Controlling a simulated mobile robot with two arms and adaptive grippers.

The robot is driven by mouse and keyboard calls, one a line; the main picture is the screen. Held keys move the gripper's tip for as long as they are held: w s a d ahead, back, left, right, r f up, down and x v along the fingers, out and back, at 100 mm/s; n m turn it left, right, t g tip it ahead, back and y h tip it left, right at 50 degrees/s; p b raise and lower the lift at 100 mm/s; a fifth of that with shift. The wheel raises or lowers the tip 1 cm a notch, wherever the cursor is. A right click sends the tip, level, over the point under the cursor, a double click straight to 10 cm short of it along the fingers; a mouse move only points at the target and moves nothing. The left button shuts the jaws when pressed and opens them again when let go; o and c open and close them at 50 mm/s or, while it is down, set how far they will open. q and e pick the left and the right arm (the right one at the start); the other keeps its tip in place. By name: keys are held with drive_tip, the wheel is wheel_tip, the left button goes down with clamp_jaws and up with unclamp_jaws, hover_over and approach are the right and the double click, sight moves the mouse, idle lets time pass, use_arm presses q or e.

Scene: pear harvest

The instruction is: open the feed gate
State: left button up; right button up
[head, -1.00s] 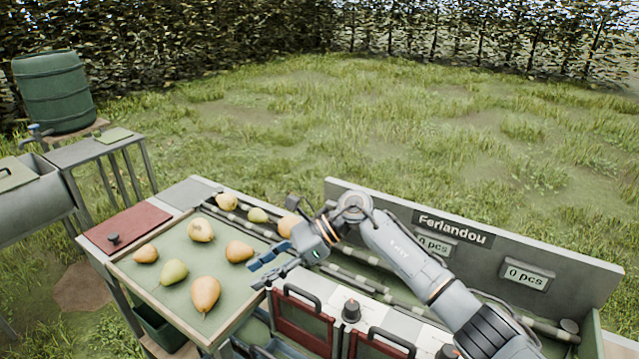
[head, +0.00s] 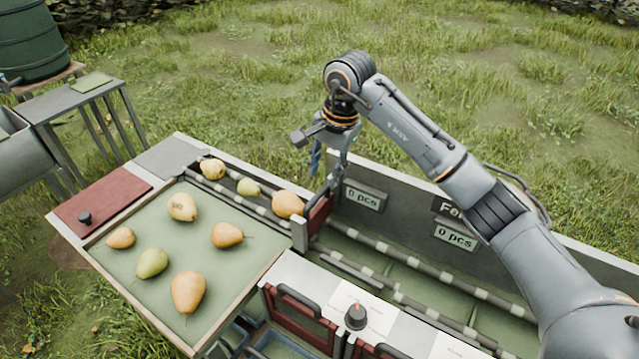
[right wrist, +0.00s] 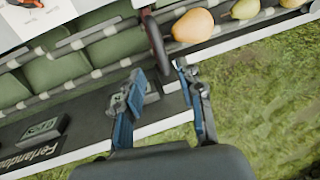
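The feed gate (head: 319,214) is a small dark red panel with a dark handle on its upper edge, standing across the roller lane and apparently down. Several pears sit left of it; the nearest lane pear (head: 288,205) is close to the panel. My right gripper (head: 327,165) points down just above the gate's handle. In the right wrist view the dark curved handle (right wrist: 157,45) lies ahead of my two open blue fingertips (right wrist: 160,77), with nothing between them. The gripper partly hides the handle in the head view. My left gripper is not in view.
A green sorting tray (head: 205,270) with several pears is at left. The grey back board (head: 400,205) with count displays (head: 457,236) runs behind the lane. Red bin gates with handles (head: 300,315) and a dark knob (head: 356,316) are in front.

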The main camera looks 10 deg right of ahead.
sight(318, 195)
drive_tip(key=f, duration=0.2)
drive_tip(key=f+p, duration=0.1)
drive_tip(key=w+a+f, duration=0.1)
drive_tip(key=f, duration=0.1)
drive_tip(key=shift+f, duration=0.8)
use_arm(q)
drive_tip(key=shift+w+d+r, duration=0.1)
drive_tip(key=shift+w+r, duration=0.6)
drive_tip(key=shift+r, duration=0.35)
use_arm(e)
drive_tip(key=shift+w, duration=0.1)
